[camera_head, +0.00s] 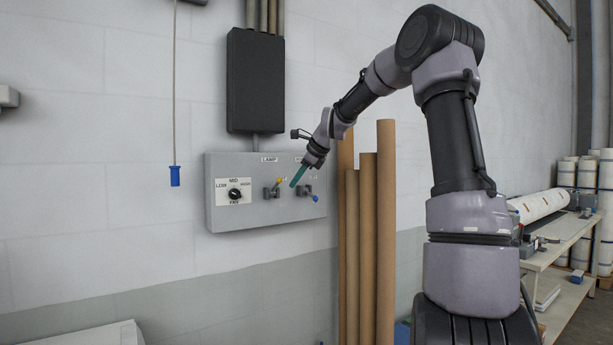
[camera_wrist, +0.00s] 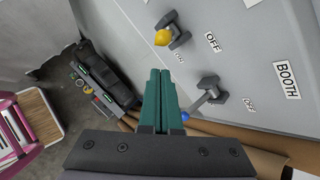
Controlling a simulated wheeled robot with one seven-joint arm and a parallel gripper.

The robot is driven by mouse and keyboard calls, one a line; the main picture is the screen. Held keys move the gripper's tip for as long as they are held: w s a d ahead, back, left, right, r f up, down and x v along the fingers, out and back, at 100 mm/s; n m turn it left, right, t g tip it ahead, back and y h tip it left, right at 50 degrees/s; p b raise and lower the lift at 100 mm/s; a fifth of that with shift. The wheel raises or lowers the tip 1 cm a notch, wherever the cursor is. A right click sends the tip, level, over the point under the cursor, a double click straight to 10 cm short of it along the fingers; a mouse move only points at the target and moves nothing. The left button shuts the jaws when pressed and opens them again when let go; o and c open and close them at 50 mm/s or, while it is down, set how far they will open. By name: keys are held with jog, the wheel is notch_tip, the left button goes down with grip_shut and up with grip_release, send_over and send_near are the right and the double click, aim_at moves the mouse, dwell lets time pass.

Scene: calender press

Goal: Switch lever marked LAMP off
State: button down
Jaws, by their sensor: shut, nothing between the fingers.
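The grey panel (camera_head: 235,217) on the wall carries the label LAMP (camera_head: 269,159). Below it is a dark lever with a yellow knob (camera_head: 279,180), tilted up and right in the head view. The yellow knob (camera_wrist: 162,38) is at the top of the wrist view; the LAMP label is out of that view. My gripper (camera_head: 294,184), with green fingers, is shut and empty. In the head view its tips appear between the yellow knob and the blue-knobbed lever to the right. In the wrist view the fingers (camera_wrist: 158,75) sit just below the yellow knob, with a visible gap.
The blue-knobbed lever (camera_wrist: 205,93) stands near the BOOTH label (camera_wrist: 287,80). ON and OFF marks sit around the levers. A rotary knob (camera_head: 234,194) is left on the panel. Brown tubes (camera_head: 386,220) stand close to its right. A blue-ended pull cord (camera_head: 175,176) hangs left.

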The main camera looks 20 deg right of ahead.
jog(key=shift+w+a+r, duration=0.15)
jog(key=shift+a+r, duration=0.05)
jog(key=shift+a, duration=0.3)
jog(key=shift+w+a+r, duration=0.15)
jog(key=shift+a+r, duration=0.05)
jog(key=shift+a, duration=0.25)
